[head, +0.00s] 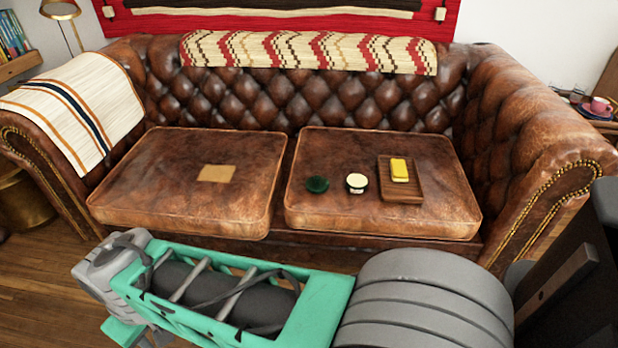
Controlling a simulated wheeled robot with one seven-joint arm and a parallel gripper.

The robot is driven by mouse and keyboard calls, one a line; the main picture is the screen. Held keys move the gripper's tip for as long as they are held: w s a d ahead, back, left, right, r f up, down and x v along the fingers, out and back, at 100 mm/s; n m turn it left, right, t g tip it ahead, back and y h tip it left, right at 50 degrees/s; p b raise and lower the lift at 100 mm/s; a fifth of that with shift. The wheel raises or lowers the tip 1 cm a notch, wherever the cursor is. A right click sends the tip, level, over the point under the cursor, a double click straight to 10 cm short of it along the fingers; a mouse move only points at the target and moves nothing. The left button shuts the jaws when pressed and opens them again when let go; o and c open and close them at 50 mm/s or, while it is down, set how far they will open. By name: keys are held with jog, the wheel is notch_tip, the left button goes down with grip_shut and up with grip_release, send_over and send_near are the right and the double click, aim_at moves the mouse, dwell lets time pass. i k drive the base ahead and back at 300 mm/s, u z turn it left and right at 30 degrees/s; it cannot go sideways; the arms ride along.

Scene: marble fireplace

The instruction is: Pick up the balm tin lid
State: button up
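A dark green round disc (317,184), which looks like the balm tin lid, lies on the right seat cushion of the brown leather sofa. Just right of it, and apart from it, is a small dark round tin (356,183) with a pale cream top. My arm crosses the front of the head view, well short of the cushions. Its far end bends down out of the lower left edge, and my gripper's fingers do not show. Nothing touches the green disc.
A wooden tray (402,198) with a yellow block (399,170) lies right of the tin. A tan flat piece (216,173) lies on the left cushion (150,190). The sofa's back (300,100) and arms enclose the seat. The right cushion's front (330,215) is clear.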

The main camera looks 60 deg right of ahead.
aim_at(315, 184)
jog(key=z, duration=0.55)
jog(key=i, duration=0.8)
jog(key=z, duration=1.05)
jog(key=i, duration=0.3)
jog(key=z, duration=0.2)
